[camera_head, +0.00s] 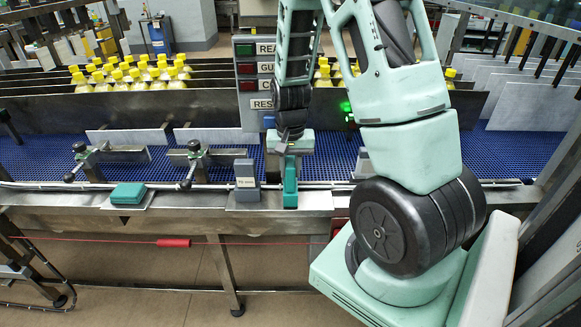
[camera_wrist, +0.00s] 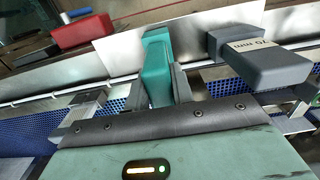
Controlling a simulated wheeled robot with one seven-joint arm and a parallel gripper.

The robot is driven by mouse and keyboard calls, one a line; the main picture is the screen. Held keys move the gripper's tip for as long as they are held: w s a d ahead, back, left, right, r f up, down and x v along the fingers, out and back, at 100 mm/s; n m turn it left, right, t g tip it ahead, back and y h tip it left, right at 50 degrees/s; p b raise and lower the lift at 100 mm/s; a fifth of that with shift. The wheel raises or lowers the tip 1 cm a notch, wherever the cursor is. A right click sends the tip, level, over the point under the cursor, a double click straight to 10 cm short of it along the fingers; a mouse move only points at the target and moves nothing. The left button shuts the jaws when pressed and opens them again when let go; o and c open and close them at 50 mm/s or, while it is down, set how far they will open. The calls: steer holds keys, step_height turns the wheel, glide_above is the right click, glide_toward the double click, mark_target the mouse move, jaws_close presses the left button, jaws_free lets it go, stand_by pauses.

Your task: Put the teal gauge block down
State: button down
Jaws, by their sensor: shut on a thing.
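A teal gauge block (camera_head: 290,185) stands upright in my gripper (camera_head: 290,152), at the front steel ledge just right of a grey block marked 70 mm (camera_head: 246,173). In the wrist view the teal block (camera_wrist: 156,72) sits between my two fingers (camera_wrist: 158,88), which are shut on its sides. The grey block (camera_wrist: 262,62) is apart from it there. I cannot tell whether the teal block touches the ledge. Another, flatter teal piece (camera_head: 127,194) lies on a small plate farther left on the ledge.
The blue conveyor belt (camera_head: 220,150) runs behind the ledge (camera_head: 190,200), with a thin rail between. Clamps with black knobs (camera_head: 193,146) stand left of the grey block. A red pull handle (camera_head: 173,243) hangs below the ledge. Yellow-capped bottles (camera_head: 130,77) stand behind dividers.

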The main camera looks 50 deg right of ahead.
steer(key=c, duration=1.2)
jaws_free()
steer(key=shift+f, duration=0.1)
step_height(320, 180, up, 12)
steer(key=b, duration=0.2)
steer(key=s+a+n, duration=0.2)
steer(key=a+n, duration=0.3)
steer(key=a, duration=0.7)
steer(key=s+a+n, duration=0.2)
steer(key=a+n, duration=0.3)
steer(key=a, duration=0.7)
steer(key=s+a+n, duration=0.7)
steer(key=s+a, duration=0.3)
steer(key=s, duration=0.1)
steer(key=shift+s+f+n+y, duration=0.25)
steer(key=shift+s+n+y, duration=0.05)
steer(key=shift+s+n, duration=0.1)
